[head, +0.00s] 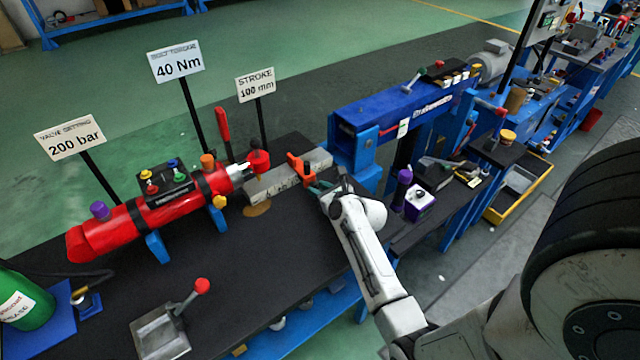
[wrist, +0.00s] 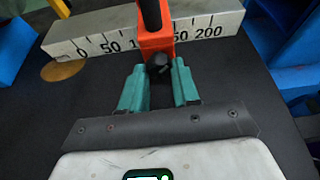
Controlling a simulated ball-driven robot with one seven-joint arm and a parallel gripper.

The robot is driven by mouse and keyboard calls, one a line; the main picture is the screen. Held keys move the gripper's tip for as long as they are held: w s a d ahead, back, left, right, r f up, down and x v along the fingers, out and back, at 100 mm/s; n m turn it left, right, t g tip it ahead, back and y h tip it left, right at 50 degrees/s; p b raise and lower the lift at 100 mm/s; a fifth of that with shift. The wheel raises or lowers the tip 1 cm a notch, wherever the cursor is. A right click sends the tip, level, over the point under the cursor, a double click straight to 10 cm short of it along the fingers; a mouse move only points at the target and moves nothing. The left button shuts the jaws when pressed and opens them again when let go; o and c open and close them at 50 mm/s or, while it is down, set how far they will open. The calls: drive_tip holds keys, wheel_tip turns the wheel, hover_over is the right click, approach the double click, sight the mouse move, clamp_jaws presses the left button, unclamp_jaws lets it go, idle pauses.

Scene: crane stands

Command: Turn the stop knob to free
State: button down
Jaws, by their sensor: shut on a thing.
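The stop is an orange block (wrist: 156,38) on a pale metal scale bar (wrist: 98,43) with black marks running from 0 to 200. The stop sits between the 100 and 150 marks and hides part of them. A small black stop knob (wrist: 158,66) faces me from the front of the stop. My gripper (wrist: 160,74) has its two teal fingers on either side of the knob and is shut on it. In the head view my gripper (head: 318,187) reaches the orange stop (head: 298,168) from the right, and the knob is hidden there.
A blue beam (head: 400,110) stands to the right. The dark bench top (head: 250,255) in front is mostly clear. Signs stand behind.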

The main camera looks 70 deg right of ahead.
drive_tip(key=p, duration=0.1)
drive_tip(key=n+h+p, duration=0.1)
drive_tip(key=p, duration=0.1)
drive_tip(key=shift+a+r+n+g, duration=0.1)
drive_tip(key=shift+r+n+g, duration=0.1)
drive_tip(key=shift+n+g, duration=0.1)
drive_tip(key=shift+f+n+p, duration=0.15)
drive_tip(key=shift+n+p, duration=0.25)
drive_tip(key=shift+p, duration=0.25)
drive_tip(key=shift+w+h, duration=0.1)
drive_tip(key=shift+h, duration=0.2)
drive_tip(key=c, duration=0.8)
unclamp_jaws()
drive_tip(key=p+v, duration=0.1)
drive_tip(key=v, duration=0.9)
drive_tip(key=shift+s+a+p, duration=0.25)
drive_tip(key=shift+a+p, duration=0.05)
drive_tip(key=shift+p, duration=0.05)
